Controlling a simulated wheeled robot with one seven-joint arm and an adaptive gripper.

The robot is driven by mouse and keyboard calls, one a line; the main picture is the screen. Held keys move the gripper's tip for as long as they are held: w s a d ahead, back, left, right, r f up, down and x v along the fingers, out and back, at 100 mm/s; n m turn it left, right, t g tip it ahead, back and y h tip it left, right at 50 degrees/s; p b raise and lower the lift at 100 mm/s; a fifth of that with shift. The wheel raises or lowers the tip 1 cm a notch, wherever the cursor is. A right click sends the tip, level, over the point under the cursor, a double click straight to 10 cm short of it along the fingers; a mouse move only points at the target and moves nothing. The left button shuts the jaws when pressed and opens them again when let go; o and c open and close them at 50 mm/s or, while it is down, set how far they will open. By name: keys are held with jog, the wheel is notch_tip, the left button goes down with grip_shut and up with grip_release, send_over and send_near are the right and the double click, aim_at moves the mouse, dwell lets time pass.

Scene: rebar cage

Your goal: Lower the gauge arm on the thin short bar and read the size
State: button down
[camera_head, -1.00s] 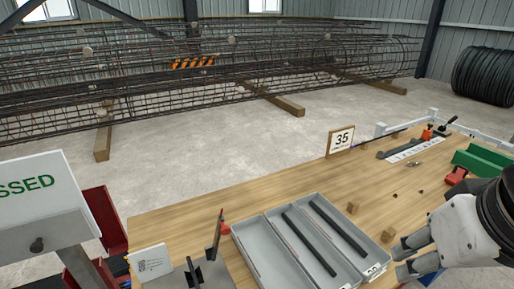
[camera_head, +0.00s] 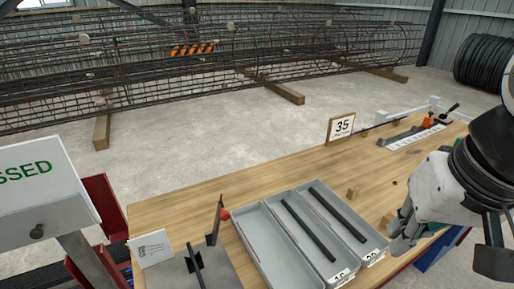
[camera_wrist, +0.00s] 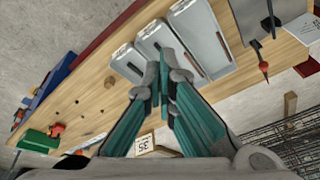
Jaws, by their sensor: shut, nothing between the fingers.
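The gauge is a grey plate (camera_head: 208,270) at the table's left end, with small dark upright blocks on it. Its dark arm (camera_head: 215,222), with a red tip, stands raised. The gauge also shows at the top right of the wrist view (camera_wrist: 262,32). I cannot tell whether a thin short bar lies in the gauge. Dark bars (camera_head: 308,230) lie in the grey trays right of the gauge. My gripper (camera_head: 402,238) is right of the trays, well apart from the gauge. In the wrist view its teal fingers (camera_wrist: 165,82) are together with nothing between them.
Grey trays (camera_head: 262,246) with number labels fill the table's front middle. A "35" sign (camera_head: 341,127) stands at the back edge. A clamp device (camera_head: 425,125) is at the far right. A sign ending "SSED" (camera_head: 40,190) stands left. Bare wood lies behind the trays.

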jog(key=w+a+f+m+g+y+b, duration=0.35)
jog(key=w+a+f+m+y, duration=0.25)
jog(key=w+f, duration=0.45)
jog(key=w+a+f+m+g+y+b, duration=0.2)
jog(key=w+a+f+m+g+y, duration=0.45)
jog(key=w, duration=0.75)
jog(key=s+a+f+p, duration=0.1)
jog(key=s+a, duration=0.1)
jog(key=a, duration=0.3)
jog(key=s+a+f+t+p, duration=0.1)
jog(key=s+a+f, duration=0.1)
jog(key=a, duration=0.4)
jog(key=shift+s+a+h, duration=0.2)
jog(key=shift+s+h, duration=0.15)
jog(key=shift+s, duration=0.05)
jog(key=shift+r, duration=0.1)
